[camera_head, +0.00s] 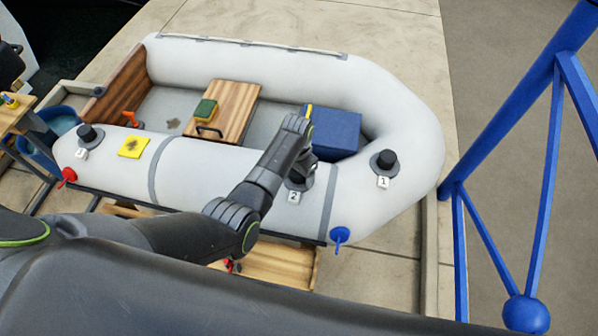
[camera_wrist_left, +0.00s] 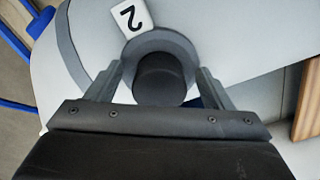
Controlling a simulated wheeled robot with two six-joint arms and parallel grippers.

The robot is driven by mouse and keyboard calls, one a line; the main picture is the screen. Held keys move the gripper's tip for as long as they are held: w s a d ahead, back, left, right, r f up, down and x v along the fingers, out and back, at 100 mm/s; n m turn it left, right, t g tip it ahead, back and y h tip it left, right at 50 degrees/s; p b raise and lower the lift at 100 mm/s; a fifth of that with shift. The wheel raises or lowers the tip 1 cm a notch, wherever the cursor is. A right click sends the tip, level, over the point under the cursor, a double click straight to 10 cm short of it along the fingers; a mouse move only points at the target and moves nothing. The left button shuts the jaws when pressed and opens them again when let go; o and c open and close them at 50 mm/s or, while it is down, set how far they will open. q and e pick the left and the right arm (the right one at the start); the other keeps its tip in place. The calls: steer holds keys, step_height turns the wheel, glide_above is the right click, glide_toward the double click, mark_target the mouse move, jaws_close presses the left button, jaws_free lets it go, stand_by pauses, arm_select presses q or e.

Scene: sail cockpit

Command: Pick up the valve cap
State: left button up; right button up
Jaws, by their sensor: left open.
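A black round valve cap (camera_wrist_left: 158,82) sits in a grey ring (camera_wrist_left: 160,40) beside a white tag marked 2 (camera_wrist_left: 131,17) on the boat's tube. My left gripper (camera_wrist_left: 160,76) is open, with one finger on each side of this cap in the wrist view; I cannot tell if the fingers touch it. A second black cap (camera_head: 387,158) stands by tag 1 to the right. A third cap (camera_head: 86,132) stands at the far left. My right gripper is not in view.
The pale inflatable boat (camera_head: 400,110) holds a blue box (camera_head: 333,133) just behind the gripper and a wooden seat (camera_head: 236,100) with a green item. A yellow patch (camera_head: 133,147) lies on the tube. A blue frame (camera_head: 540,170) stands at the right.

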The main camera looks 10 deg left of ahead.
arm_select(q)
steer(key=c, duration=1)
steer(key=shift+c, duration=0.2)
steer(key=shift+r, duration=0.15)
